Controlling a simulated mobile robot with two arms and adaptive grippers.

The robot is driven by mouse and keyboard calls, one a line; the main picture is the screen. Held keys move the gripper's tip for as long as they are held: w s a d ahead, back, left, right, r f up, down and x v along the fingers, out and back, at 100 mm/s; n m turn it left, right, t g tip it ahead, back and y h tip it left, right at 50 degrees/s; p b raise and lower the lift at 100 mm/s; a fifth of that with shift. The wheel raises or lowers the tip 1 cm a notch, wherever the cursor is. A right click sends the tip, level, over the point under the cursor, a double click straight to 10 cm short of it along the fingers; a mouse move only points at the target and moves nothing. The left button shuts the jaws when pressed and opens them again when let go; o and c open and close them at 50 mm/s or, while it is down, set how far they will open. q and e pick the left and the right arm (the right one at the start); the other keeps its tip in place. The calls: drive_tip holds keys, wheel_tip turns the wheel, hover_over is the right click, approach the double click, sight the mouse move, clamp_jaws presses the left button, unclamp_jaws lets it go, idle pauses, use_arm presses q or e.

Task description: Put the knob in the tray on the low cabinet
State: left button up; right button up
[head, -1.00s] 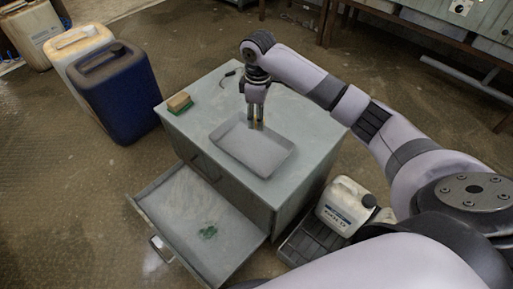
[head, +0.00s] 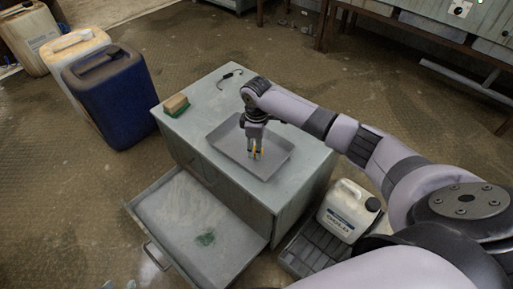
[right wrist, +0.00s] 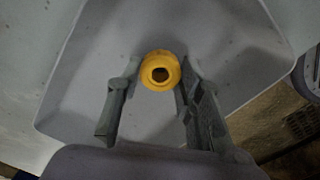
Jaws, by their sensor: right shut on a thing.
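The knob (right wrist: 160,70) is yellow and round with a dark hole in its middle, seen in the right wrist view. My right gripper (head: 255,154) is shut on it, with one finger on each side. In the head view the fingers point down over the grey tray (head: 228,132), inside its rim. I cannot tell whether the knob touches the tray floor. The tray lies on top of the low cabinet (head: 305,160), and its pale floor (right wrist: 90,60) fills most of the wrist view. My left gripper is not in view.
A sponge (head: 176,105) and a dark hooked cable (head: 230,77) lie on the cabinet top. The cabinet's drawer (head: 185,215) stands open with a green patch inside. A white jug (head: 348,212) is at right; a blue canister (head: 110,100) stands at left.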

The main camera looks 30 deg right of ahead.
idle(0.3)
drive_tip(key=o, duration=1.2)
drive_tip(key=shift+f, duration=0.15)
drive_tip(key=shift+c, duration=0.2)
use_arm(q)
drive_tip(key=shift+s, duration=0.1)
use_arm(e)
drive_tip(key=shift+r, duration=0.45)
wheel_tip(320, 180, up, 4)
drive_tip(key=shift+f+p, duration=0.15)
drive_tip(key=shift+p, duration=0.7)
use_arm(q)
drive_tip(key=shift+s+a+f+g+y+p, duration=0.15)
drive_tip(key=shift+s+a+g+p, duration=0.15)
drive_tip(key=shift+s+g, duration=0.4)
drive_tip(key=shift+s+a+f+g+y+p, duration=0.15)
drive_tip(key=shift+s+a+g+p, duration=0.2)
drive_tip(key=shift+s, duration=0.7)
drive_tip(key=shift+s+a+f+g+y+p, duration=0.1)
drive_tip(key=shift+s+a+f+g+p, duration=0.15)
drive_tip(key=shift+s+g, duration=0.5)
use_arm(e)
wheel_tip(320, 180, up, 8)
drive_tip(key=shift+f, duration=0.15)
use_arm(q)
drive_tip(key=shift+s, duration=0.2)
use_arm(e)
drive_tip(key=shift+s+f, duration=0.1)
